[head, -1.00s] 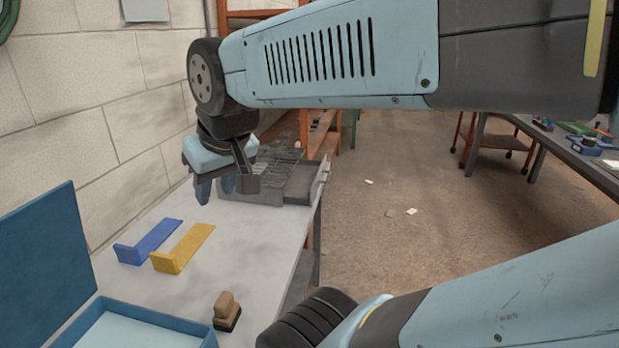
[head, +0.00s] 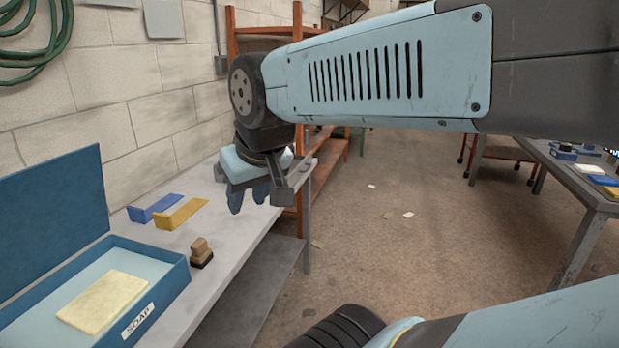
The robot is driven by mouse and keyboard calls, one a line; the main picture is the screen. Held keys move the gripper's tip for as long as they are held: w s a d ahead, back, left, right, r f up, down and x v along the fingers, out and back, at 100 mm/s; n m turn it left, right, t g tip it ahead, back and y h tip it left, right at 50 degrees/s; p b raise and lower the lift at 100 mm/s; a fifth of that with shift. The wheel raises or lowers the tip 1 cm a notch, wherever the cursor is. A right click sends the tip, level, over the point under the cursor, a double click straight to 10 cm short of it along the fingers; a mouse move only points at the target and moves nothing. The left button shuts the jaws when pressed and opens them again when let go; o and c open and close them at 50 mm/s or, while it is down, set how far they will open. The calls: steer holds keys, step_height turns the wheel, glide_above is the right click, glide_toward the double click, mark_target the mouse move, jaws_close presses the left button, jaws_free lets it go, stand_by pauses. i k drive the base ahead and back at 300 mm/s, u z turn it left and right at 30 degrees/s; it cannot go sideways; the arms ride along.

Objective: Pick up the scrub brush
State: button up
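The scrub brush (head: 201,252) is a small tan wooden block with a knob-like top and a dark base. It stands on the grey bench near its front edge, just right of the blue box. My gripper (head: 248,200) points down over the bench, farther back and to the right of the brush in the picture.
An open blue box (head: 180,278) labelled SOAP holds a pale yellow slab (head: 104,302). A blue bracket (head: 150,210) and a yellow bracket (head: 181,213) lie behind the brush. An orange shelf (head: 300,120) stands beyond the bench; another table (head: 590,190) is at right.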

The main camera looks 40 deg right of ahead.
mark_target(201, 257)
steer(key=k, duration=0.6)
steer(key=z, duration=0.9)
steer(key=i, duration=1.7)
steer(key=u, duration=0.1)
steer(key=k, duration=0.5)
steer(key=u, duration=1.25)
